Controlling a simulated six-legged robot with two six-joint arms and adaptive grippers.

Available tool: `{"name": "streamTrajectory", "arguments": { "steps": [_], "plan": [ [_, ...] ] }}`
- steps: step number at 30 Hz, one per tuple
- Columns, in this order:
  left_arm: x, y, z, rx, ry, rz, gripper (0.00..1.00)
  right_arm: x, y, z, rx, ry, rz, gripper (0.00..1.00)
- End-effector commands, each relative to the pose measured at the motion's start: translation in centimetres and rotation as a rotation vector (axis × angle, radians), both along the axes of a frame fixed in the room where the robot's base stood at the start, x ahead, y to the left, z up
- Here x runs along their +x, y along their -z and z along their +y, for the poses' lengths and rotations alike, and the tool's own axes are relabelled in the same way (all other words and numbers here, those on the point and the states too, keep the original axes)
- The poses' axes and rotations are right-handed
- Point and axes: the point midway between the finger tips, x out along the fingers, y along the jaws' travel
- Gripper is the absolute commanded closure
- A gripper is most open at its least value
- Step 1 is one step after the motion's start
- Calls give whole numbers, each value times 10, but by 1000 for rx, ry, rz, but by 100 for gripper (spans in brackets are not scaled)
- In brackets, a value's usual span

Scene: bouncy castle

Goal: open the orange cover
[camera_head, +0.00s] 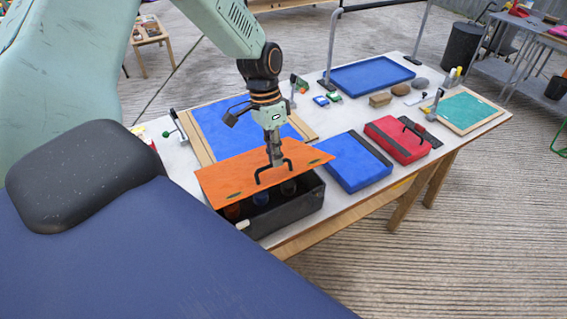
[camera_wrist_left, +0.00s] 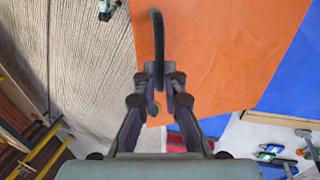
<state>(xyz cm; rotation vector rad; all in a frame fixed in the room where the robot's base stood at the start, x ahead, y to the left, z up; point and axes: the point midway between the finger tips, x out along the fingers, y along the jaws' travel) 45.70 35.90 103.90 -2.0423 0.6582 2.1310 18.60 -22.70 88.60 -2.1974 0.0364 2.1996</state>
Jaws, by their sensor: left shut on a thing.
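The orange cover (camera_head: 222,177) is a flat panel over a black box (camera_head: 283,214) at the near edge of the table. It is tilted up, and the box's open front shows several dark round things inside. The cover has a black handle (camera_head: 262,174). My left gripper (camera_head: 276,160) comes down from above and is shut on that handle. In the left wrist view the orange cover (camera_wrist_left: 225,50) fills the upper middle, and the black handle (camera_wrist_left: 158,40) runs down between the fingers of my left gripper (camera_wrist_left: 167,92). My right gripper is not in view.
On the white table are a blue board (camera_head: 225,124) behind the cover, a blue case (camera_head: 352,165) and a red case (camera_head: 398,139) to the right, a blue tray (camera_head: 368,73) at the back and a green board (camera_head: 466,110). Metal posts rise at the back.

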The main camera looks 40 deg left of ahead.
Motion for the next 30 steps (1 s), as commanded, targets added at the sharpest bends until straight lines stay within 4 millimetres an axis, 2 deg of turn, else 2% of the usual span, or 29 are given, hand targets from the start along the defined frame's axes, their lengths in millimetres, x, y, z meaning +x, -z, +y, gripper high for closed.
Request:
{"name": "streamTrajectory", "arguments": {
  "steps": [3, 5, 17, 26, 30],
  "plan": [
    [4, -14, 15, -65, -5, 25, 100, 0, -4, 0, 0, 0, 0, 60],
    [4, -17, 18, -85, 0, 37, 100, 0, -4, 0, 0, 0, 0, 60],
    [3, -15, 18, -78, 1, 35, 67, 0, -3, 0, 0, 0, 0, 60],
    [4, -16, 16, -77, 1, 33, 67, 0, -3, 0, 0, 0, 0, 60],
    [6, -27, 19, -77, 1, 30, 67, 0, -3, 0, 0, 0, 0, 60]
  ]
}}
